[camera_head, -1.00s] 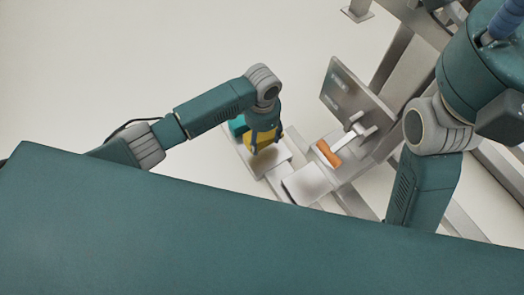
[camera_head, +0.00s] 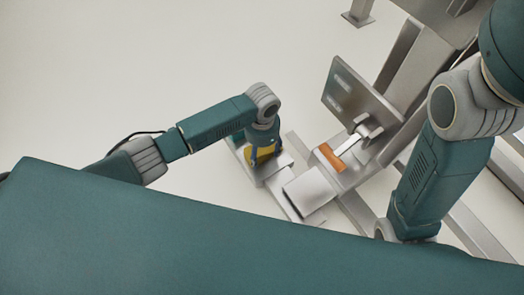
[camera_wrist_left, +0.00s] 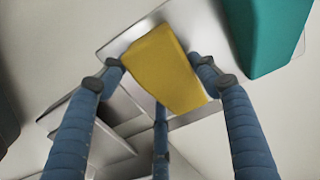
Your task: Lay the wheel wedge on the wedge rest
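The yellow wheel wedge (camera_head: 262,154) is at my left gripper (camera_head: 262,148), over a grey metal plate (camera_head: 277,166). In the left wrist view the wedge (camera_wrist_left: 165,70) lies between the blue fingers of the left gripper (camera_wrist_left: 158,68). The bent fingertips meet its sides, and a third finger reaches its lower edge. Whether the wedge touches the plate (camera_wrist_left: 120,42) is hard to tell. A teal block (camera_wrist_left: 262,35) stands close beside it. My right arm is at the right of the head view; its gripper is out of view.
A metal stand with an upright panel (camera_head: 352,90) and an orange-ended handle (camera_head: 328,157) is to the right. A lower metal plate (camera_head: 309,190) lies between. The floor (camera_head: 130,70) at left and back is clear.

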